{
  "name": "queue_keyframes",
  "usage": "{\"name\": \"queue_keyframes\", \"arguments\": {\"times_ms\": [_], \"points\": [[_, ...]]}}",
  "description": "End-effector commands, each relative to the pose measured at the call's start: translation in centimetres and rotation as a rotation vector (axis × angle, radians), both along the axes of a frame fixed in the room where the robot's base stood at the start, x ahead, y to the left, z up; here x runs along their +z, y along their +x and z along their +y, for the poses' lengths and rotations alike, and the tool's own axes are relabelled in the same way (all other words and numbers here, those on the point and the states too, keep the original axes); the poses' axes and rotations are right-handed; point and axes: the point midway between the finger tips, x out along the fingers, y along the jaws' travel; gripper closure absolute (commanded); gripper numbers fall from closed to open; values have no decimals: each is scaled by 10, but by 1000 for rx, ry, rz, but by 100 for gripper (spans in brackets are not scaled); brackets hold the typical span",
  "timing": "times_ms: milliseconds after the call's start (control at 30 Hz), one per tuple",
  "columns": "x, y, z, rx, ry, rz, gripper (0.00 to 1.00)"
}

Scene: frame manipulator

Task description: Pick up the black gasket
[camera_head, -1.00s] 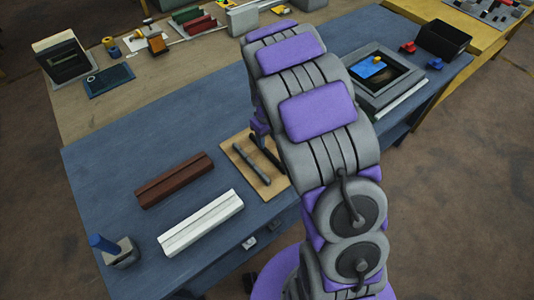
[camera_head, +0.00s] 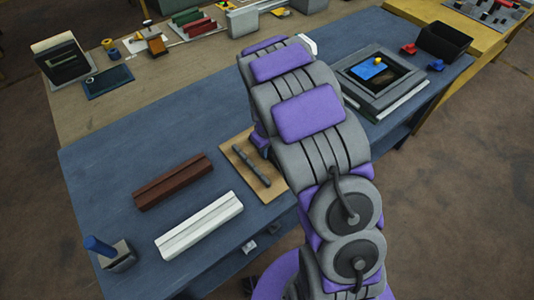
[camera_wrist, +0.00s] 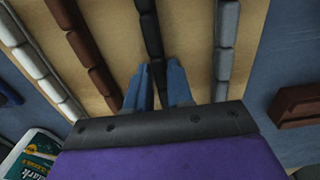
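The black gasket (camera_wrist: 148,28) is a dark segmented strip on a pale wooden board (camera_wrist: 117,50) in the wrist view. It runs from the top edge down towards my gripper (camera_wrist: 160,72). My gripper's two blue-grey fingers are apart, one on each side of the gasket's near part. I cannot tell whether they touch it. The fingers and wrist hide its near end. In the head view my arm hides my gripper, and I cannot make out the black gasket there.
A grey strip (camera_wrist: 226,40) lies right of the gasket; brown (camera_wrist: 85,45) and white (camera_wrist: 40,70) strips lie left. A brown block (camera_wrist: 300,105) is at the right. In the head view, a brown bar (camera_head: 172,182) and white bar (camera_head: 199,224) lie on the blue table (camera_head: 110,160).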

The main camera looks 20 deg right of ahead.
Motion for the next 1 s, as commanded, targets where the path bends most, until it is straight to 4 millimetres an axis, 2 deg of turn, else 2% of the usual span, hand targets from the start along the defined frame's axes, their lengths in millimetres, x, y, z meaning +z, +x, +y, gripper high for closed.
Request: {"name": "queue_keyframes", "arguments": {"times_ms": [33,200,667,1000], "points": [[0,0,0,0,0,0,84],[0,0,0,0,0,0,100],[3,0,0,0,0,0,100],[35,1,0,0,1,-3,100]]}}
